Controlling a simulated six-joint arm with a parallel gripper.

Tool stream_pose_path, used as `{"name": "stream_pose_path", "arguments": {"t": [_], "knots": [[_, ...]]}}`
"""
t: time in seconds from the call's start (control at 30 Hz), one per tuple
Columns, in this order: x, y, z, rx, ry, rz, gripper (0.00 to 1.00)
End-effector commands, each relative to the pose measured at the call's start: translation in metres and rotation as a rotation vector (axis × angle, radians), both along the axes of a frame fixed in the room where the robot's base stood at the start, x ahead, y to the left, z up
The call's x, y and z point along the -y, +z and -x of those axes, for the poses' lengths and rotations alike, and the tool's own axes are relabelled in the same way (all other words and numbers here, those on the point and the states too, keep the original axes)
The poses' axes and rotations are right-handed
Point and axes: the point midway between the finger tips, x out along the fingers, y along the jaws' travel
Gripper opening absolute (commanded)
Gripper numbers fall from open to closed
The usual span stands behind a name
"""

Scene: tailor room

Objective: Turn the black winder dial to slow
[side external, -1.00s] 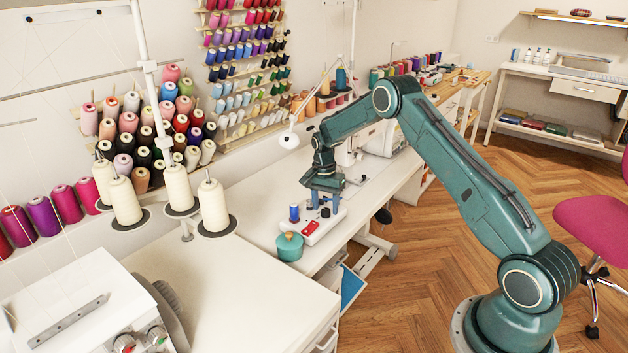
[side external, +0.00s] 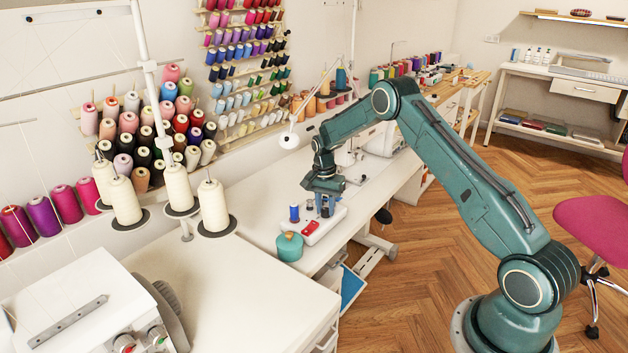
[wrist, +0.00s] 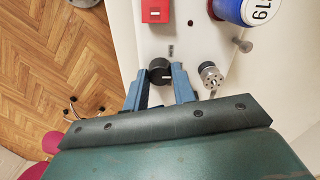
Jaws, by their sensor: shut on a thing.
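The black winder dial (wrist: 157,65) is a small round knob with a pale pointer mark, on the white winder base (wrist: 190,40). My gripper (wrist: 167,70) has its two blue fingers on either side of the dial, shut on it. In the side view my gripper (side external: 326,212) reaches straight down onto the winder, and its fingers hide the dial there. A small dark mark (wrist: 171,50) lies on the base beside the dial; its meaning is too small to read.
A red switch (wrist: 155,11), a blue thread spool (wrist: 235,8) and a metal knob (wrist: 210,73) sit on the winder close to my fingers. The white tabletop (side external: 262,208) to the left is clear.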

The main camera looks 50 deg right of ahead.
Motion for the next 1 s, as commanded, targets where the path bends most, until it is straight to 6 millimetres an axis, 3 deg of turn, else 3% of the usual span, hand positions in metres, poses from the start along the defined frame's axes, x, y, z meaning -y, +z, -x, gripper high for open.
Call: {"name": "stream_pose_path", "arguments": {"t": [0.37,1.0], "knots": [[-0.0002,0.0009,0.0002,0.0,0.186,0.0,0.03],[-0.0005,0.0011,0.0008,0.001,0.76,0.0,0.03]]}}
